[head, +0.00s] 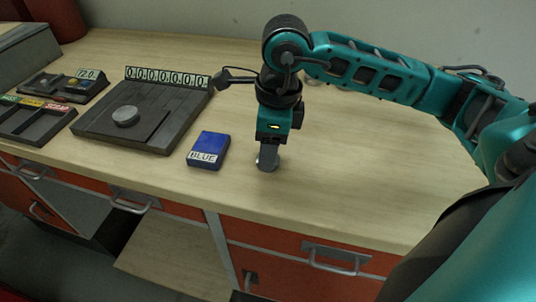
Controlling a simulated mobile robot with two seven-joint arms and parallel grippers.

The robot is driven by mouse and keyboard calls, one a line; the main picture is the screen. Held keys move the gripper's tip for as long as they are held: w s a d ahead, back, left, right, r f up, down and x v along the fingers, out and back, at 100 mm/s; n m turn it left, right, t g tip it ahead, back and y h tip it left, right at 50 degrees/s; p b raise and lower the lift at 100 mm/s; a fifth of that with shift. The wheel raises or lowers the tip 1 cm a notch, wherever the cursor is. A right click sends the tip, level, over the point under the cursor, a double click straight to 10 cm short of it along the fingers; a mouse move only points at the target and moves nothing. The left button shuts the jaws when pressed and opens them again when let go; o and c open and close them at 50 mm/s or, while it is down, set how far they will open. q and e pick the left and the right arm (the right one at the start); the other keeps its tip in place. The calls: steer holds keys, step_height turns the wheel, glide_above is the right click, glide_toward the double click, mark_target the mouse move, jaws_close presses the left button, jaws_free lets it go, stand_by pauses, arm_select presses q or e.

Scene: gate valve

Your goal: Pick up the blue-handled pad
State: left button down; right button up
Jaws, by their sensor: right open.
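A blue block (209,148) with a white label reading "BLUE" lies flat on the wooden bench near its front edge. No separate handle shows on it. My right gripper (268,160) points straight down just to the right of the block, low over the bench and apart from the block. It is open. A small grey round shape shows at its fingertips; I cannot tell whether it is part of the fingers or a separate thing. My left gripper is not in view.
A dark plate (150,130) with a grey disc (125,116) and a numbered strip (167,76) lies left of the block. A sectioned tray (38,122) and a small device with a display (65,85) are farther left. The bench (370,170) is clear to the right.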

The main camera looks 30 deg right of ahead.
steer(key=shift+f, duration=0.1)
steer(key=shift+c, duration=0.2)
jaws_close()
